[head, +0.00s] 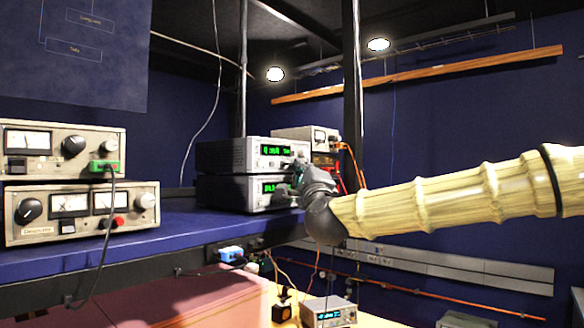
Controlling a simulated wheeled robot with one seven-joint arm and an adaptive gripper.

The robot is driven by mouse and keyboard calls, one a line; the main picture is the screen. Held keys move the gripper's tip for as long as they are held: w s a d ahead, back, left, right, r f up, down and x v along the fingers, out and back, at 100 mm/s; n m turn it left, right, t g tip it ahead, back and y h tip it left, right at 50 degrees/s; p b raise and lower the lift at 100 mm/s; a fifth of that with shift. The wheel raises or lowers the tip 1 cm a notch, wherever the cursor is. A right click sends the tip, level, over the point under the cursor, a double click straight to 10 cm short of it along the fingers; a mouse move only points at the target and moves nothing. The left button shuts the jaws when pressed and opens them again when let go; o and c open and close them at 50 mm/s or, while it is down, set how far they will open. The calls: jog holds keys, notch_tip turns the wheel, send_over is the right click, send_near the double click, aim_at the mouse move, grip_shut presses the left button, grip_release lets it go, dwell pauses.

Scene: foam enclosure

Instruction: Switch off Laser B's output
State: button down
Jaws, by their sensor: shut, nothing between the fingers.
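Two grey instruments with green displays are stacked on the blue shelf. The upper unit (222,155) reads partly legible green digits, and the lower unit (222,190) also has a lit display. No label is legible, so I cannot tell which is Laser B. My gripper (292,185) is shut and empty, in front of the right part of the lower unit's panel. It hides that unit's controls, and I cannot tell whether it touches them. My arm reaches in from the right in a cream ribbed sleeve.
Two beige meter units (62,150) are stacked at the left of the blue shelf (170,232). Another instrument (305,134) with orange and red cables stands behind the stack. A dark upright post (352,90) rises near my gripper. A small display unit (328,312) sits below.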

dwell(0.4)
jog(key=shift+s+d+b, duration=0.45)
jog(key=shift+d+b, duration=0.15)
jog(key=s+d+b, duration=0.1)
jog(key=d, duration=0.1)
jog(key=s+d+b, duration=0.1)
jog(key=s+d, duration=0.1)
dwell(0.7)
jog(key=shift+a, duration=0.1)
jog(key=shift+w+f+b, duration=0.1)
jog(key=shift+b, duration=0.2)
